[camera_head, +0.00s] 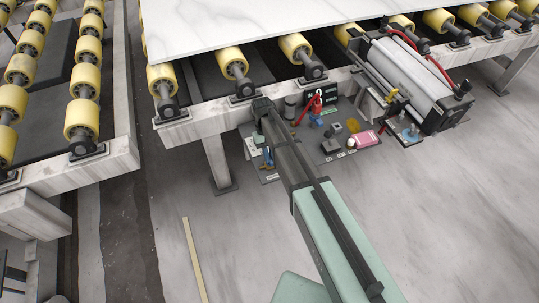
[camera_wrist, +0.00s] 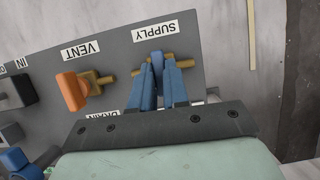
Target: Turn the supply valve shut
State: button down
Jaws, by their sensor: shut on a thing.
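In the wrist view the supply valve has a blue handle (camera_wrist: 158,64) on a brass body (camera_wrist: 185,58), beside a white SUPPLY label. My gripper (camera_wrist: 158,72) has its two blue-grey fingers closed on this handle, one on each side. The handle runs roughly across the brass body, and its near part is hidden between the fingers. In the head view my arm reaches over the left end of the valve panel (camera_head: 331,147). A small blue part shows beside the arm there; I cannot tell whether it is the handle or a finger.
The orange vent valve (camera_wrist: 72,92) sits to the left of the supply valve in the wrist view. Roller frames with yellow rollers (camera_head: 232,62) and a white slab (camera_head: 230,22) stand behind the panel. A grey cylinder unit (camera_head: 410,75) is at the right. The floor in front is mostly clear.

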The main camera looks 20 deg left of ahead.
jog(key=shift+n, duration=0.3)
dwell(0.4)
jog(key=c, duration=1.1)
grip_release()
jog(key=v, duration=1.4)
jog(key=shift+s, duration=0.15)
jog(key=shift+f, duration=0.1)
